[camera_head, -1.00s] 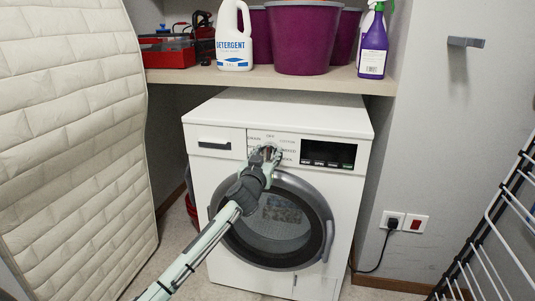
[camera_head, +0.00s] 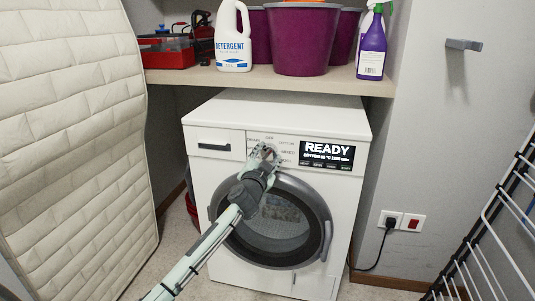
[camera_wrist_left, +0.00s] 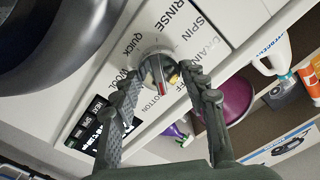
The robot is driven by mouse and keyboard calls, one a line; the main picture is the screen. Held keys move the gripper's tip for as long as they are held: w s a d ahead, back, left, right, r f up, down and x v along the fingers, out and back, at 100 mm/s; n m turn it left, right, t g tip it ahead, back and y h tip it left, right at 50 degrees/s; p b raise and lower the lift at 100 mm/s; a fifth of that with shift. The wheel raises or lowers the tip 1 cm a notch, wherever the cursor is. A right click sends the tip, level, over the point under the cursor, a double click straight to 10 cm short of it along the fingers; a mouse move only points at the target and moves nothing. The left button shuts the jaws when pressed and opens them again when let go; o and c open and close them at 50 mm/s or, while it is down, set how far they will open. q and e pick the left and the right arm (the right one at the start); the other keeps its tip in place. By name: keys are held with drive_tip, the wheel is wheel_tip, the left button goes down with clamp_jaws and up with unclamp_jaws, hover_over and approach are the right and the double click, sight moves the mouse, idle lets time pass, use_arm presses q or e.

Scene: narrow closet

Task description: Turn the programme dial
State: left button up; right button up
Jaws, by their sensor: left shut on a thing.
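The programme dial (camera_wrist_left: 153,66) is a round grey knob with a raised grip bar and a red mark. It sits on the front panel of the white washing machine (camera_head: 215,170), ringed by programme names. In the left wrist view, the red mark points towards the COTTON label. My left gripper (camera_head: 265,154) is at the dial in the head view, hiding most of it. In the left wrist view its fingers (camera_wrist_left: 160,78) are shut on the dial, one on each side. The display (camera_head: 327,153) is lit and reads READY, with COTTON below. My right gripper is not in view.
The round door (camera_head: 272,225) is closed below the dial. A shelf (camera_head: 250,80) above holds a detergent bottle (camera_head: 233,40), purple tubs (camera_head: 305,40) and a spray bottle (camera_head: 372,50). A quilted mattress (camera_head: 75,140) stands left. A drying rack (camera_head: 490,230) is at right.

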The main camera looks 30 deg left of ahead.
use_arm(q)
drive_tip(key=shift+m, duration=0.7)
drive_tip(key=shift+f, duration=0.1)
drive_tip(key=o, duration=1.1)
drive_tip(key=shift+o, duration=0.2)
drive_tip(key=v, duration=1.2)
